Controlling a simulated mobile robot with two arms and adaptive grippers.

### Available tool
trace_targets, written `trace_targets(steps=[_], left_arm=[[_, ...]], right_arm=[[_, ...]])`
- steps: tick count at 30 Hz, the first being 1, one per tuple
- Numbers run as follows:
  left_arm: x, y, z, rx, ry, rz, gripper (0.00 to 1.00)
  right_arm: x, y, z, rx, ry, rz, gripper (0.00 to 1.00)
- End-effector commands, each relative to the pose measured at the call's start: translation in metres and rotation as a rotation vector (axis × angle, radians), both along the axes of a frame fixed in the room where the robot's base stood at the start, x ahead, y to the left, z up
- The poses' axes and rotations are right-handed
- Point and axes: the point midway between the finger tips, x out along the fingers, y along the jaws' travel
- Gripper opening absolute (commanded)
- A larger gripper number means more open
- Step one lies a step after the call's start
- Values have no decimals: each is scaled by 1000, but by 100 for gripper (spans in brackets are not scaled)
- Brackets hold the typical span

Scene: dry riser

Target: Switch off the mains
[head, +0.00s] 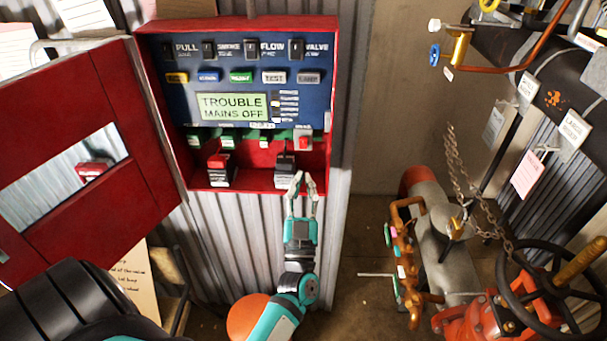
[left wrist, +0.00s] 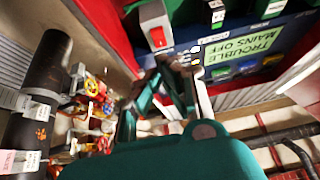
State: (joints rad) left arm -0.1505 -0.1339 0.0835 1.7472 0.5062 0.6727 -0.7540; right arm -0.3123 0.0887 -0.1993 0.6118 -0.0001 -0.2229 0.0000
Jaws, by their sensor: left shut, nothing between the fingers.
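The red alarm panel (head: 332,100) hangs open on the corrugated wall. Its green display (head: 232,107) reads "TROUBLE MAINS OFF"; it also shows in the left wrist view (left wrist: 245,45). On the panel's lower ledge are a red-topped switch (head: 217,163) and a dark-topped switch (head: 286,166). A small red switch (head: 304,142) sits above the latter. I cannot read which is labelled mains. My left gripper (head: 301,180) is shut and empty, its tips just right of and below the dark-topped switch. Contact cannot be told. My right gripper is out of view.
The red panel door (head: 110,140) stands open at the left. At the right are a dark pipe (head: 545,75), a grey valve body (head: 445,240), hanging chains (head: 470,185) and a black handwheel (head: 510,285). Some floor shows between panel and pipes.

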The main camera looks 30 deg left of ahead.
Motion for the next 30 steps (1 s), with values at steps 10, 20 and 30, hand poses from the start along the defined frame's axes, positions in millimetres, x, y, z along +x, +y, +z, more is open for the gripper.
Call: trace_targets(steps=[10,20,30], left_arm=[[-31,-19,-38,-2,0,0,0],[-35,-22,-40,0,-1,-1,0],[-35,-22,-40,-1,1,-1,0]], right_arm=[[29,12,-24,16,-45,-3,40],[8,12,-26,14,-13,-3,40],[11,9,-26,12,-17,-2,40]])
